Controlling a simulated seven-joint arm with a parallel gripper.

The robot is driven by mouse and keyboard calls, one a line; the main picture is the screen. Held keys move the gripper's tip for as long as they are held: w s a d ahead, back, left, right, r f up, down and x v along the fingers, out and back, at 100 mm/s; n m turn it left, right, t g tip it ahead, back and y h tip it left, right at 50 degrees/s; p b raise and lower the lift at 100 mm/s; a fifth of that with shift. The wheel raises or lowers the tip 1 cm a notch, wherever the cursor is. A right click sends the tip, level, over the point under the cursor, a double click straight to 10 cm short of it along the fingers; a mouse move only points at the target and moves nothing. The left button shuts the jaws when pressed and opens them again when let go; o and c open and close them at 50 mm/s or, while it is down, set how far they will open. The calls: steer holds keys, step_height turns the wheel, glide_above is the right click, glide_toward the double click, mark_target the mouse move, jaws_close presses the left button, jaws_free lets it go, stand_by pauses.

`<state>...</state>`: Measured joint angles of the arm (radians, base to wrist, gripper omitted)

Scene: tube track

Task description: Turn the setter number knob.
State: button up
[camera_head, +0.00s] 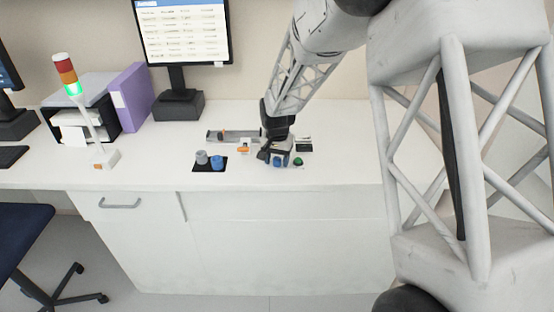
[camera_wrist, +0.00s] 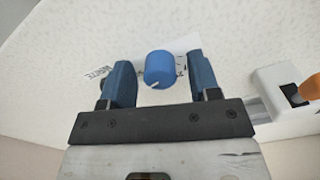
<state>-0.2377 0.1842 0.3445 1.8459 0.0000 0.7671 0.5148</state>
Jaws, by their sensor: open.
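The knob is a blue cylinder with a white pointer mark, seen between my fingers in the wrist view (camera_wrist: 159,68). My gripper (camera_wrist: 158,80) is open, with one blue-grey finger on each side of the knob. A gap shows on both sides, so neither finger appears to touch it. In the head view my gripper (camera_head: 273,157) is low over the counter, and a blue part (camera_head: 281,162) that looks like the knob shows at its fingers, partly hidden.
A dark mat (camera_head: 209,168) with a grey and a blue cylinder lies left of my gripper. A grey track (camera_head: 232,136) with orange parts lies behind. The counter's front left is clear.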

mark_target(278, 159)
steer(key=shift+r, duration=0.1)
steer(key=shift+r, duration=3.8)
steer(key=shift+s+d+r, duration=0.2)
steer(key=shift+s+r, duration=0.05)
steer(key=shift+r, duration=0.05)
steer(key=s+d+r+n+t, duration=0.1)
steer(key=s+d+r, duration=0.45)
steer(key=s, duration=0.45)
steer(key=s+d+r, duration=0.5)
steer(key=s+r, duration=0.1)
steer(key=s, duration=0.3)
steer(key=s+d+n, duration=0.1)
steer(key=s+d, duration=0.2)
steer(key=s, duration=0.8)
steer(key=s+d+n+t, duration=0.1)
steer(key=s+d, duration=0.3)
steer(key=s, duration=0.8)
steer(key=shift+r+t, duration=0.3)
steer(key=shift+r, duration=0.15)
